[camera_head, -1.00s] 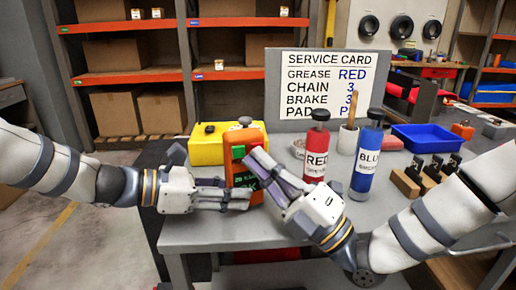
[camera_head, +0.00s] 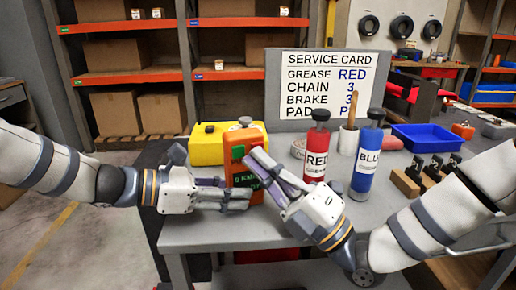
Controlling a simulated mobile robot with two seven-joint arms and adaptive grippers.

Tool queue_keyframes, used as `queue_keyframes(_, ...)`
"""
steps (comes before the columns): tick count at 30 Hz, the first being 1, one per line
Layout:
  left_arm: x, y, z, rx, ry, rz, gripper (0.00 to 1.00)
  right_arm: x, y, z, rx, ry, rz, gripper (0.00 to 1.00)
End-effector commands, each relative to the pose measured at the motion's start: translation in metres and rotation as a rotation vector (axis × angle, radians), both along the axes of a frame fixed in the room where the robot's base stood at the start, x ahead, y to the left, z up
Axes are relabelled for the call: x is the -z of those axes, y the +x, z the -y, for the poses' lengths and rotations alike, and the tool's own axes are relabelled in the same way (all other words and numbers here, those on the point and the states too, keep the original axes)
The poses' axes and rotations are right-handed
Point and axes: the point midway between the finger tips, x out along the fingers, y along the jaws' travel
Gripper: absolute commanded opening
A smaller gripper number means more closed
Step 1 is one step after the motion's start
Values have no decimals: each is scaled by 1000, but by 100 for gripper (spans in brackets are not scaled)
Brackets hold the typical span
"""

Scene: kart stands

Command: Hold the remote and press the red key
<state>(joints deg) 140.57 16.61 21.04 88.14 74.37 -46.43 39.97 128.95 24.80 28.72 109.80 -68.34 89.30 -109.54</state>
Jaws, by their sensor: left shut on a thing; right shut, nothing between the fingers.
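The remote (camera_head: 246,138) is an upright orange handheld box with a dark face, a green patch near its top and partly covered green lettering. It stands above the near part of the grey table. My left gripper (camera_head: 238,197) comes in from the left and is shut on the lower part of the remote. My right gripper (camera_head: 256,160) is shut and empty, its fingertips at the remote's upper right front, close to its face. I cannot tell whether they touch it. The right fingers cover part of the face, and I cannot make out the red key.
A yellow box (camera_head: 205,150) stands behind the remote. A red grease bottle (camera_head: 316,155) and a blue one (camera_head: 366,165) stand right of it, before the service card (camera_head: 320,85). A blue tray (camera_head: 428,138) lies farther right. The table's front left (camera_head: 195,236) is bare.

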Motion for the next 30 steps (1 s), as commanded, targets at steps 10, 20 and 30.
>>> queue_keyframes(10, 0, 0, 0, 1, -1, -1, 8, -1, -11, 4, 0, 0, 1, 0)
queue_keyframes(20, 0, 0, 0, 0, 0, -1, 8, 0, -28, 8, 0, 0, -1, 0)
queue_keyframes(30, 0, 0, 0, 0, 0, -1, 8, -1, -57, 17, 0, -1, 1, 0)
